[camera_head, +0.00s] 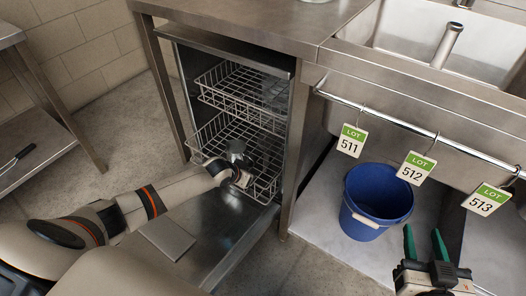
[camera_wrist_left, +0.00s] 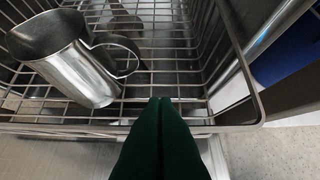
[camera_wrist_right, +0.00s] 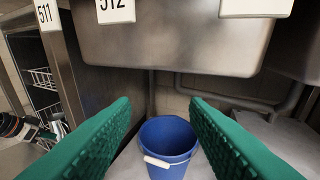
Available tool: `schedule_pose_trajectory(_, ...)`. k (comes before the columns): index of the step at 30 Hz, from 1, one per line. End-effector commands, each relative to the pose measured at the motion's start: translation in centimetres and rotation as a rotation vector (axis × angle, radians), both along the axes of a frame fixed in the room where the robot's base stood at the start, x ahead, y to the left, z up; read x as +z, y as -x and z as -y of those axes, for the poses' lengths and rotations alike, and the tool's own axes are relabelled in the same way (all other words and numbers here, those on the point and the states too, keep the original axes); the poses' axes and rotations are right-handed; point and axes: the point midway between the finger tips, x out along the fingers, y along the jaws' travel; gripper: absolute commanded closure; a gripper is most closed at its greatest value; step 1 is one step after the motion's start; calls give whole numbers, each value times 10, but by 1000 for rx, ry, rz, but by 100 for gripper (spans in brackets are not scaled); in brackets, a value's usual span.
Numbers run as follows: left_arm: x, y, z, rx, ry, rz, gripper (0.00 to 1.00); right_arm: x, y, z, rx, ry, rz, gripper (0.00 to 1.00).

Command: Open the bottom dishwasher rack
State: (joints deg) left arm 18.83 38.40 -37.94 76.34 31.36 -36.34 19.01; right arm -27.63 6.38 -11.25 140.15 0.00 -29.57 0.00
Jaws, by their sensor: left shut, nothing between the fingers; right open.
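The dishwasher door (camera_head: 236,213) hangs open and flat. The bottom rack (camera_head: 265,189), a wire basket, sits in the dishwasher with its front at the opening. In the left wrist view its front rim (camera_wrist_left: 60,129) crosses behind my left gripper (camera_wrist_left: 166,101). That gripper is shut and empty, its green fingertips reaching over the rim at the front; I cannot tell whether they touch the wires. In the head view its fingers are mostly hidden. A metal pitcher (camera_wrist_left: 75,68) lies in the rack, left of the fingertips. My right gripper (camera_head: 423,238) is open and empty, before the sink unit.
The upper rack (camera_head: 243,92) is inside, above the bottom one. A blue bucket (camera_head: 376,200) stands on the shelf under the sink, between my right fingers in the right wrist view (camera_wrist_right: 168,150). Lot tags hang from a rail (camera_head: 395,122). A steel table (camera_head: 35,140) stands at left.

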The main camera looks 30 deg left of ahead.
Motion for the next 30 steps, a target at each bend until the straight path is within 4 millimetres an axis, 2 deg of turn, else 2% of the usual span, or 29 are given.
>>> schedule_pose_trajectory(5, 3, 20, -2, -1, 0, -6, 100, -51, 30, 17, -26, 93, -385, 59)
schedule_pose_trajectory(9, 3, 33, -4, 0, -1, -5, 100, -83, 69, 33, -46, 158, -677, 59)
schedule_pose_trajectory(12, 3, 43, -5, 0, 1, -4, 100, -98, 101, 44, -60, 198, -866, 59)
schedule_pose_trajectory(16, 3, 55, -7, 0, 1, -4, 100, -108, 146, 57, -76, 244, -1099, 59)
schedule_pose_trajectory(24, 2, 80, -11, 1, 0, -5, 100, -89, 146, 57, -76, 245, -1103, 59)
schedule_pose_trajectory(26, 2, 86, -12, 0, -1, -5, 100, -100, 142, 56, -74, 245, -1111, 59)
schedule_pose_trajectory(30, 2, 101, -14, 1, 0, -5, 100, -139, 132, 54, -70, 249, -1133, 59)
